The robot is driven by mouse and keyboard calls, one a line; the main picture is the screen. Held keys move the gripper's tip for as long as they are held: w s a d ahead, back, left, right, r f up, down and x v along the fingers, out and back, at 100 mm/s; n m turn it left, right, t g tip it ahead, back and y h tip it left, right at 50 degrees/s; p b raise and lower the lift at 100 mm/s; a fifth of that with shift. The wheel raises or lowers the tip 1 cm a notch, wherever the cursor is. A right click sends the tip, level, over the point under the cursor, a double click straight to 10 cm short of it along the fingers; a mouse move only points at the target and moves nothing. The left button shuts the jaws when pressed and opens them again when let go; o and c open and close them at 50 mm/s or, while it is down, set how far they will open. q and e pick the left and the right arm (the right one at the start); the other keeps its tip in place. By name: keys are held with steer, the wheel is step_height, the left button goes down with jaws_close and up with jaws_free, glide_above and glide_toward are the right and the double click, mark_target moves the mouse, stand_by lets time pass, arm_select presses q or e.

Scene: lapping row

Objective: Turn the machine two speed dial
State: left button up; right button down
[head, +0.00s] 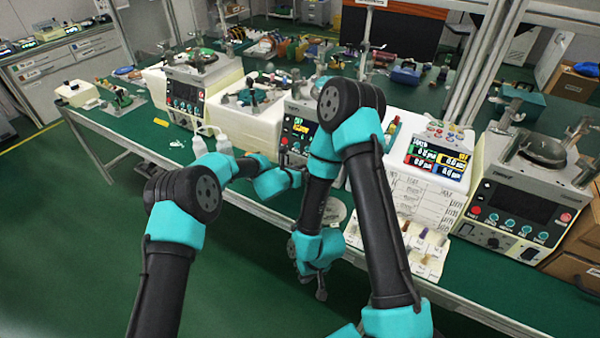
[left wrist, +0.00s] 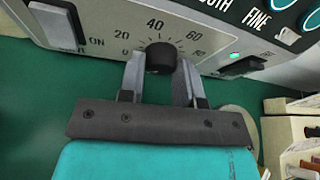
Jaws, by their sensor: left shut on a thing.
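The speed dial is a black knob (left wrist: 160,57) on a pale machine panel, with a scale of 0, 20, 40, 60 and 80 around it in the left wrist view. My left gripper (left wrist: 160,78) has one finger on each side of the knob and is shut on it. In the head view the left arm reaches the front of the middle machine (head: 300,128), which has a lit display; the dial is hidden there behind my arms. My right gripper (head: 321,288) hangs low in front of the bench edge, and its finger opening is unclear.
White bottles (head: 212,140) stand left of the middle machine. A readout box (head: 437,160) and another machine (head: 520,190) stand to the right, with a board of small parts (head: 415,250) in front.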

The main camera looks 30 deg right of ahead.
arm_select(q)
steer(key=shift+m+y, duration=0.3)
steer(key=shift+m, duration=0.2)
steer(key=shift+s+d+m+t+y, duration=0.15)
steer(key=shift+m+t+y, duration=0.45)
steer(key=shift+m+t, duration=0.95)
steer(key=shift+m, duration=0.35)
steer(key=o, duration=0.9)
steer(key=shift+r, duration=0.1)
steer(key=v, duration=1.7)
steer(key=shift+r, duration=0.2)
